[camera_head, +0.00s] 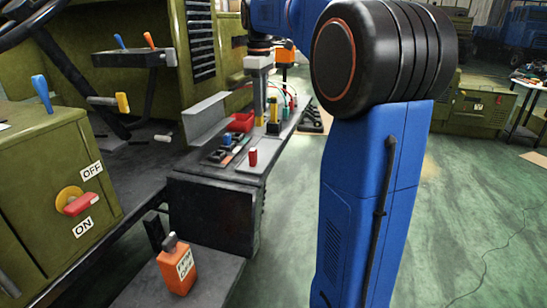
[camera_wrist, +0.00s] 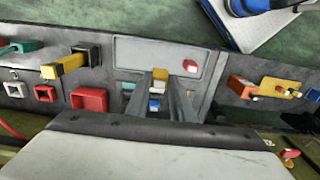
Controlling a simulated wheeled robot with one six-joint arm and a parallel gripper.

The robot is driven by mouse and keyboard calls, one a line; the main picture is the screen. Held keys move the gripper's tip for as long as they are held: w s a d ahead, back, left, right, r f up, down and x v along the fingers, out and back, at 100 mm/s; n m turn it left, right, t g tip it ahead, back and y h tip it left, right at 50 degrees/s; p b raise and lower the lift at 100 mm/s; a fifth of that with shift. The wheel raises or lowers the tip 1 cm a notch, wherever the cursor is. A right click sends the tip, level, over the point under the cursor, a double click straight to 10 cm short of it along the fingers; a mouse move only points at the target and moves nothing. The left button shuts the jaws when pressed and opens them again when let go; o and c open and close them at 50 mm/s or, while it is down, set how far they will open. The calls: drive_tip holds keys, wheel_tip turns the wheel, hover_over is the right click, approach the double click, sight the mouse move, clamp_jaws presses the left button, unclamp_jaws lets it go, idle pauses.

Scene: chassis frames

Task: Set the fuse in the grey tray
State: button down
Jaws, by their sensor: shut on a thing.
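My gripper (camera_head: 259,118) points down over the bench in the head view. In the wrist view its two grey fingers (camera_wrist: 160,92) are shut on a small fuse (camera_wrist: 155,104), with blue and white showing between them; its exact shape is partly hidden. The grey tray (camera_wrist: 135,50) is a flat, light plate beyond the fingers in the wrist view, and the near end of the bench in the head view (camera_head: 247,168). A red piece (camera_wrist: 190,66) stands on it, also seen in the head view (camera_head: 253,157). I cannot tell the height of the fuse over the bench.
A yellow piece (camera_wrist: 66,64) in a dark holder and a red open box (camera_wrist: 90,101) lie left of the fingers in the wrist view. Orange and yellow pieces (camera_wrist: 280,86) lie right. A grey upright panel (camera_head: 205,118) edges the bench. An orange bottle (camera_head: 177,270) stands lower down.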

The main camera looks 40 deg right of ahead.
sight(262, 120)
drive_tip(key=f, duration=0.5)
drive_tip(key=shift+s, duration=0.25)
drive_tip(key=shift+f, duration=2.45)
drive_tip(key=c, duration=1.5)
unclamp_jaws()
drive_tip(key=shift+f, duration=0.15)
drive_tip(key=shift+c, duration=0.2)
